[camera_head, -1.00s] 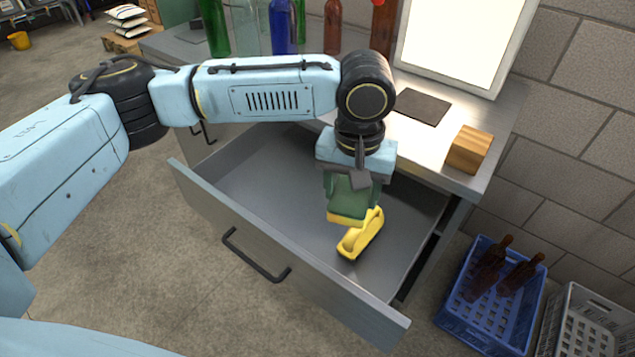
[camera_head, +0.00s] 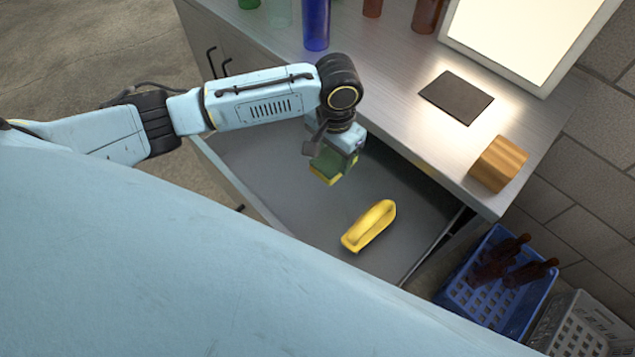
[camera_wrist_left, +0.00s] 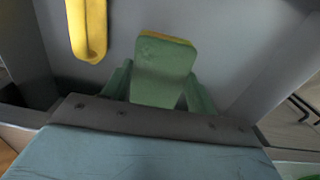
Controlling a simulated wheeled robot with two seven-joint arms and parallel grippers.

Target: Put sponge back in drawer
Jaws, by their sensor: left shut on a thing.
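The green sponge with a yellow layer (camera_head: 324,178) is held in my left gripper (camera_head: 337,160). It also shows in the left wrist view (camera_wrist_left: 165,70), pinched between the two green fingers. The gripper points down into the open grey drawer (camera_head: 425,208). The sponge is over the drawer's inside, and I cannot tell whether it touches the floor. A yellow handled object (camera_head: 369,226) lies on the drawer floor to the right of the sponge, apart from it. It shows at the upper left of the left wrist view (camera_wrist_left: 87,28). My right gripper is out of view.
A blue crate (camera_head: 505,300) with brown bottles and a grey crate (camera_head: 577,325) stand at the right.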

